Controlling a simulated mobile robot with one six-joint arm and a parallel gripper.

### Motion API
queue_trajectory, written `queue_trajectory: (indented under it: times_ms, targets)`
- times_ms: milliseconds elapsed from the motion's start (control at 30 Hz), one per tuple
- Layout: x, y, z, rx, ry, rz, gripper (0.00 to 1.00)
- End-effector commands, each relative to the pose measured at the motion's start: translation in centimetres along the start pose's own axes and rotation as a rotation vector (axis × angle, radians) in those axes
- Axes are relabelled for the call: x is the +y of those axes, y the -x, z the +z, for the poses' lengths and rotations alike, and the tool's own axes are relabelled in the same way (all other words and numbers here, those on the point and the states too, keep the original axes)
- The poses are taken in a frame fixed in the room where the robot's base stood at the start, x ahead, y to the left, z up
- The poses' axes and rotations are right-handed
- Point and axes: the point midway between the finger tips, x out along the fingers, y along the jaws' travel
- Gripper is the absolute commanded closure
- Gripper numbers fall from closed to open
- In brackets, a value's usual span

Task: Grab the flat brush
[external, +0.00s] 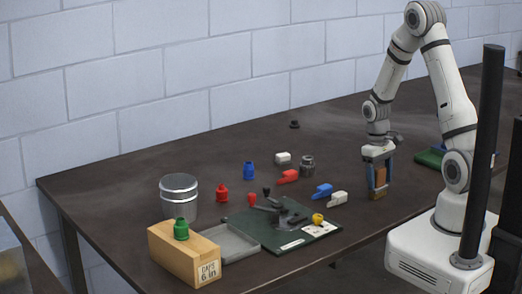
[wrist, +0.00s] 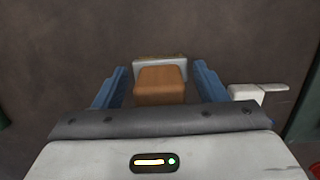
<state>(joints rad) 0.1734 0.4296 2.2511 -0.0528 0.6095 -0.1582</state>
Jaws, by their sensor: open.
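The flat brush shows in the wrist view as an orange-brown handle (wrist: 161,85) with a pale, metallic-looking band at its far end. It lies between the two blue fingers of my gripper (wrist: 158,70), with a visible gap on both sides. In the external view my gripper (external: 379,187) points down at the table on the right, in front of my base. The brown brush (external: 380,175) shows between its fingers, with a tan end near the table top. My gripper is open around the brush. Part of the brush is hidden by my gripper's body.
On the dark table (external: 330,130), a white piece (external: 338,198) and a blue piece (external: 323,191) lie left of my gripper. A green item (external: 430,157) lies to the right.

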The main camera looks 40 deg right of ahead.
Motion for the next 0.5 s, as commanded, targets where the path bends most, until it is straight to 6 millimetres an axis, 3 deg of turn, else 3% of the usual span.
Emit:
queue_trajectory:
  times_ms: [267,500]
  targets:
    - [0.01,-0.34,-0.02,0.001,0.0,0.0,0.35]
    - [0.01,-0.31,-0.02,0.001,0.0,0.0,0.54]
